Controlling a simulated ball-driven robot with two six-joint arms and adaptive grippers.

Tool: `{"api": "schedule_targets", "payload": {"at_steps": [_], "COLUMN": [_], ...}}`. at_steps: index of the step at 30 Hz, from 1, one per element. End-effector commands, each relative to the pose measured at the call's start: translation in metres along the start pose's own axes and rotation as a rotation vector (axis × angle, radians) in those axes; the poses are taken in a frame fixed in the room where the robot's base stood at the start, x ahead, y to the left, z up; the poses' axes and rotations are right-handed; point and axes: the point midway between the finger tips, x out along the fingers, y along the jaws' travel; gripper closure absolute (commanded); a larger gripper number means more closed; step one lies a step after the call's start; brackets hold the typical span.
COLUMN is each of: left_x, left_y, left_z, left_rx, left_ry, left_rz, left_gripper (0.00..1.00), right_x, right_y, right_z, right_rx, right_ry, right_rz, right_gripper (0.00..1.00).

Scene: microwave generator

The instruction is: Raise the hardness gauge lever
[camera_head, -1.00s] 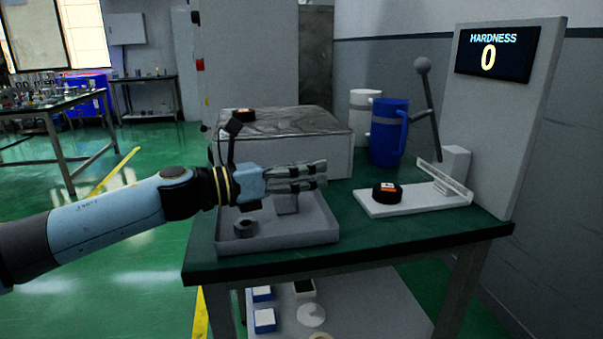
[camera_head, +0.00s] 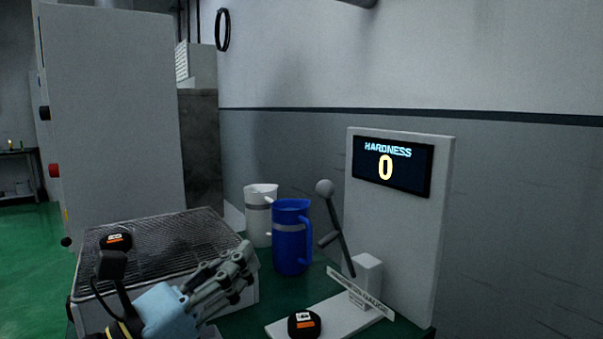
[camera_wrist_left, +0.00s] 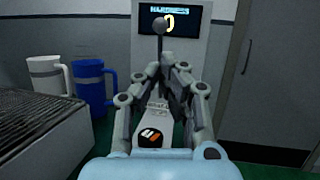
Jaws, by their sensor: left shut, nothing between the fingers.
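The hardness gauge is a tall white panel (camera_head: 398,235) whose dark display (camera_head: 393,166) reads HARDNESS 0. Its lever (camera_head: 337,232) is a grey rod with a round grey knob (camera_head: 325,187) on top. The rod leans up and to the left from the white block at the panel's foot. My left gripper (camera_head: 243,262) is shut and empty, in front of the blue mug and left of the lever, apart from it. In the left wrist view the gripper (camera_wrist_left: 168,85) covers most of the lever, with the knob (camera_wrist_left: 160,25) showing above the fingertips. My right gripper is out of view.
A black puck with an orange and white label (camera_head: 304,324) lies on the gauge's white base. A blue mug (camera_head: 291,240) and a white mug (camera_head: 259,215) stand behind my gripper. A mesh-topped box (camera_head: 165,245) with another black puck (camera_head: 116,240) stands at left.

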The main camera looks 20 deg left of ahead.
Motion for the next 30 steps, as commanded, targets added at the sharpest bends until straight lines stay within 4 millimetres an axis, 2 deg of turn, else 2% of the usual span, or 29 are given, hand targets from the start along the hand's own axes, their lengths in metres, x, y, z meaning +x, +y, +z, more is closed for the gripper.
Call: {"api": "schedule_targets", "payload": {"at_steps": [1, 5, 8, 14, 21, 25, 30], "left_x": [0.001, 0.000, 0.008, 0.044, 0.096, 0.117, 0.133], "left_y": [-0.004, -0.006, -0.006, -0.005, -0.004, -0.004, -0.003], "left_z": [0.006, 0.005, 0.006, 0.009, 0.007, 0.006, 0.004], "left_rx": [-0.017, -0.034, -0.033, -0.034, -0.035, -0.034, -0.033], "left_ry": [-0.002, 0.002, 0.001, 0.000, 0.001, 0.003, 0.005], "left_rz": [0.011, 0.023, 0.023, 0.023, 0.021, 0.021, 0.021], "left_gripper": [1.00, 1.00, 1.00, 1.00, 1.00, 1.00, 1.00], "right_x": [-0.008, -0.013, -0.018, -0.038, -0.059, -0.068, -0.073], "right_y": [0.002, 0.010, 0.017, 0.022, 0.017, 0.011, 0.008], "right_z": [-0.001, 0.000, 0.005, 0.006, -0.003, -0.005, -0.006], "right_rx": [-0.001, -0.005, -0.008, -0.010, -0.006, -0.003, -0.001], "right_ry": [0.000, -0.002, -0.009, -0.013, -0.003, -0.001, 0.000], "right_rz": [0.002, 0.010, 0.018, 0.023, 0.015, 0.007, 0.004], "right_gripper": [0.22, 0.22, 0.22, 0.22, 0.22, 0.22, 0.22]}}
